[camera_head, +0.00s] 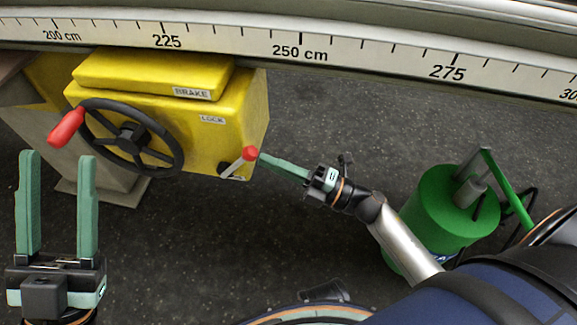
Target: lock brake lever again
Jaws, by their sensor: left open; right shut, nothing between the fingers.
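The brake lever (239,163) is a short grey rod with a red knob, on the front of the yellow brake box (252,110) below the LOCK label (212,119). It tilts up to the right. My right gripper (262,158) is shut and empty, with its fingertips right beside the red knob on its right. I cannot tell whether they touch it. My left gripper (57,158) is open and empty at the lower left, pointing up, below the handwheel.
A black handwheel (131,135) with a red handle (66,127) is on the box's left. A ruler beam (350,55) crosses above. A green cylinder (445,212) stands on the floor at right, behind my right arm. The dark floor between is clear.

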